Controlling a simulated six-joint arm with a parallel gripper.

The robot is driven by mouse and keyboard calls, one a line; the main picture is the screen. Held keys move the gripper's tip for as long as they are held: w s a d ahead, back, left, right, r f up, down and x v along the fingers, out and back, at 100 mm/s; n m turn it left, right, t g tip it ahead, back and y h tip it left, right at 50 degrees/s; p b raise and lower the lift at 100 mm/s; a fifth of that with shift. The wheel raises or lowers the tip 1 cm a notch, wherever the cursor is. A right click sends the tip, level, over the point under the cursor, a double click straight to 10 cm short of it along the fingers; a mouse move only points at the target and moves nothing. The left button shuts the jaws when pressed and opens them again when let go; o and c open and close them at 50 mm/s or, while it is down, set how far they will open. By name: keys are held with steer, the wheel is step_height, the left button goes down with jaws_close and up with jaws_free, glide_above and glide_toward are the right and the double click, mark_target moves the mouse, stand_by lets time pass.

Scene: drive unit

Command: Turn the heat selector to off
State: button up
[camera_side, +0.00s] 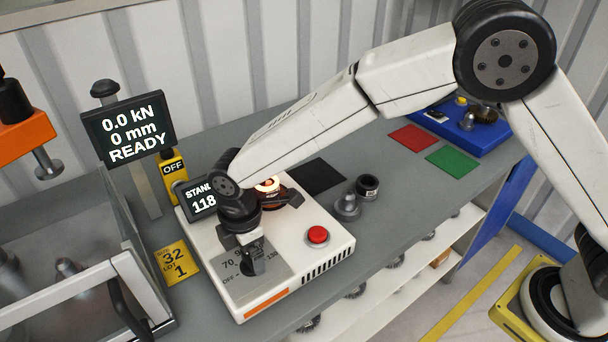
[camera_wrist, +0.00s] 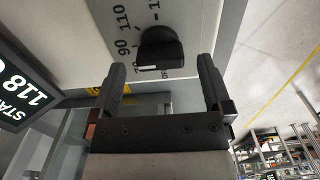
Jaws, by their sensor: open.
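The heat selector is a black knob (camera_side: 252,262) on a grey dial plate (camera_side: 278,264) on top of the white heater unit (camera_side: 338,246). Printed numbers and OFF surround it, partly covered. The knob also shows in the wrist view (camera_wrist: 162,48), with 90 and 110 readable to its left. Where its pointer stands I cannot tell. My gripper (camera_side: 247,252) is over the dial in the side view. In the wrist view my gripper (camera_wrist: 161,68) is open and empty. Its fingers are on either side of the knob's near end, apart from it as far as I can see.
The unit's display (camera_side: 198,198) reads 118, partly hidden by my wrist. A red button (camera_side: 317,235) and a glowing ring (camera_side: 268,184) are on the unit. Dark cylindrical parts (camera_side: 348,206) stand behind it. A press guard (camera_side: 135,285) stands at the left.

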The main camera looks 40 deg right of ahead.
mark_target(249, 256)
steer(key=shift+r, duration=3)
